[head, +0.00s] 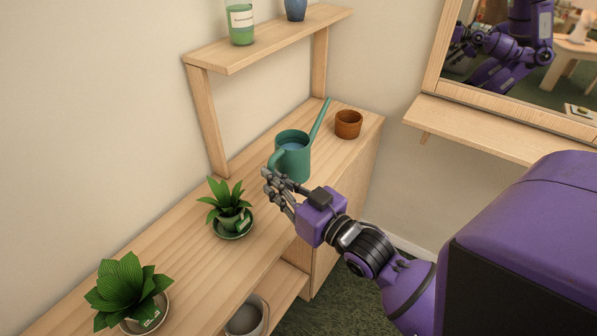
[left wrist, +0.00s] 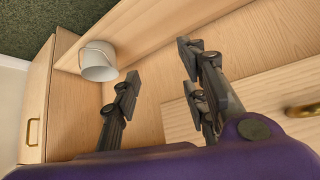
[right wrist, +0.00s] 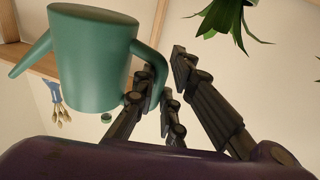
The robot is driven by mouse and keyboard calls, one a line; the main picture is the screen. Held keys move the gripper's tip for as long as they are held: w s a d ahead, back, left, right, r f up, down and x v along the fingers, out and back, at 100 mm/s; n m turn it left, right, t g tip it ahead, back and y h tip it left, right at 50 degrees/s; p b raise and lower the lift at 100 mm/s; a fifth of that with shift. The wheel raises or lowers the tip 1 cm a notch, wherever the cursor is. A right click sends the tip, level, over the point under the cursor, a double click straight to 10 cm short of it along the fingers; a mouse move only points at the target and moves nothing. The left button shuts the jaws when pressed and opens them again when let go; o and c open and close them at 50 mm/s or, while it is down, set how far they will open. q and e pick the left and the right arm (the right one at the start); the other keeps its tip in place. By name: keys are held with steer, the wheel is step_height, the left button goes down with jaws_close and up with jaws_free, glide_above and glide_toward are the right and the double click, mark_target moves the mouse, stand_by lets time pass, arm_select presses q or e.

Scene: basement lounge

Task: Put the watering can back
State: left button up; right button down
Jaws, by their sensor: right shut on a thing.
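The green watering can (head: 293,160) is upright at the long wooden counter (head: 178,228), its spout pointing up and to the right. Bluish water shows inside it. My right gripper (head: 277,184) is shut on its handle. The right wrist view shows the can (right wrist: 92,60) upside down with its underside visible, so it seems raised; the height of the gap is unclear. In that view the fingers of my right gripper (right wrist: 163,92) are at the handle. My left gripper (left wrist: 160,68) is open and empty in the left wrist view; it is hidden from the head view.
A brown pot (head: 348,124) stands right of the can. Two potted plants (head: 231,207) (head: 128,290) stand left along the counter. A raised shelf (head: 268,42) above holds a green jar (head: 241,25) and blue vase (head: 295,10). A bucket (left wrist: 98,62) sits below. A mirror ledge (head: 490,128) is at right.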

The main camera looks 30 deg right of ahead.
steer(key=w+d+f, duration=0.1)
steer(key=w+d, duration=0.1)
steer(key=w+d+f, duration=0.1)
steer(key=w, duration=0.1)
steer(key=w+d+f, duration=0.1)
steer(key=w+d, duration=0.1)
steer(key=w, duration=0.1)
steer(key=shift+d+f, duration=0.35)
steer(key=shift+f, duration=0.05)
steer(key=w+d+f, duration=0.1)
steer(key=w+f, duration=0.1)
steer(key=f, duration=0.1)
steer(key=w+d+f+b, duration=0.1)
steer(key=f, duration=0.1)
steer(key=shift+w+d+f, duration=0.2)
steer(key=shift+w+d, duration=0.1)
steer(key=shift+w+d+f, duration=0.15)
steer(key=shift+d+f, duration=0.05)
steer(key=shift+f, duration=0.1)
step_height(320, 180, down, 3)
steer(key=shift+r, duration=0.1)
arm_select(q)
steer(key=shift+s+f, duration=0.35)
steer(key=shift+f, duration=0.55)
